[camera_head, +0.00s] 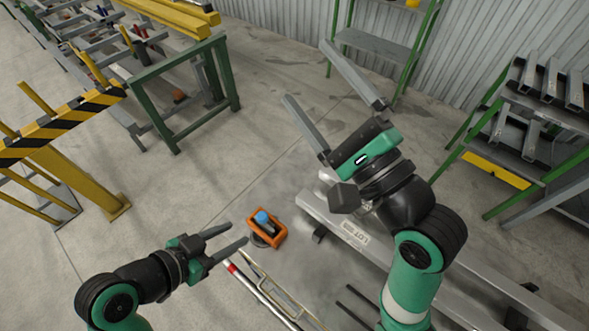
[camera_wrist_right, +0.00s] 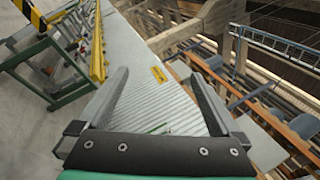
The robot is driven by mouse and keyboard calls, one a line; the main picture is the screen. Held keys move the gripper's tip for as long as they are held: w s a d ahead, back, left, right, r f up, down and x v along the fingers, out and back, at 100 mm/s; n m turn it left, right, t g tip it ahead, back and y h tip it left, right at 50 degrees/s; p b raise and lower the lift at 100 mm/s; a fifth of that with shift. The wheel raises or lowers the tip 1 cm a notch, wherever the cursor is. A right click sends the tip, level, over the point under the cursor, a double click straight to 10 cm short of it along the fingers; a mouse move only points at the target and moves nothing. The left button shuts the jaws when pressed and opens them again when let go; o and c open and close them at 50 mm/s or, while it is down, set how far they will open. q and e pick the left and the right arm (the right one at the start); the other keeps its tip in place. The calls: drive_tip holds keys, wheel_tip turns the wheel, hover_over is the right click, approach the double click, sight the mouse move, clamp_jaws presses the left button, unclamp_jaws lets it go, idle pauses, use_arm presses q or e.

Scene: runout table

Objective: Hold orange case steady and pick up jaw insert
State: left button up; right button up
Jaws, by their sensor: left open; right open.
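The orange case (camera_head: 280,237) is a small open-topped box low in the middle of the head view. A blue-topped item (camera_head: 262,217) and a dark piece show inside it. I cannot tell which of these is the jaw insert. My left gripper (camera_head: 239,233) is open, its fingers pointing right at the left side of the case. The fingertips are very close to the case; contact is unclear. My right gripper (camera_head: 306,70) is wide open and empty, raised and pointing up-left, away from the case. In the right wrist view its fingers (camera_wrist_right: 158,73) are spread with nothing between them.
A grey metal beam (camera_head: 345,232) marked LOT lies right of the case. A pale frame and rod with a red band (camera_head: 262,290) lie below it. Green-legged racks stand at upper left and right. A yellow-black barrier (camera_head: 62,122) is at left. Open floor lies above the case.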

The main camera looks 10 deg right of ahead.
drive_tip(key=a+f+m+g, duration=0.3)
drive_tip(key=f+m+g, duration=0.3)
drive_tip(key=f, duration=1.3)
drive_tip(key=m+g, duration=0.1)
drive_tip(key=m, duration=0.2)
hover_over(280, 236)
drive_tip(key=w+d, duration=0.2)
drive_tip(key=d, duration=0.1)
wheel_tip(280, 236, down, 10)
drive_tip(key=s+f, duration=0.2)
drive_tip(key=f, duration=0.1)
drive_tip(key=s+f+g, duration=0.1)
drive_tip(key=s+f, duration=0.1)
drive_tip(key=f, duration=0.1)
drive_tip(key=s+f+g, duration=0.1)
drive_tip(key=s+f, duration=0.1)
drive_tip(key=f, duration=0.1)
drive_tip(key=shift+f+m, duration=0.25)
drive_tip(key=shift+m, duration=0.05)
drive_tip(key=x, duration=1.2)
drive_tip(key=shift+r, duration=0.1)
drive_tip(key=shift+s, duration=0.1)
drive_tip(key=shift+c, duration=0.3)
drive_tip(key=c, duration=1.2)
use_arm(q)
drive_tip(key=shift+o, duration=0.3)
use_arm(e)
drive_tip(key=shift+c, duration=0.8)
use_arm(q)
drive_tip(key=o, duration=0.3)
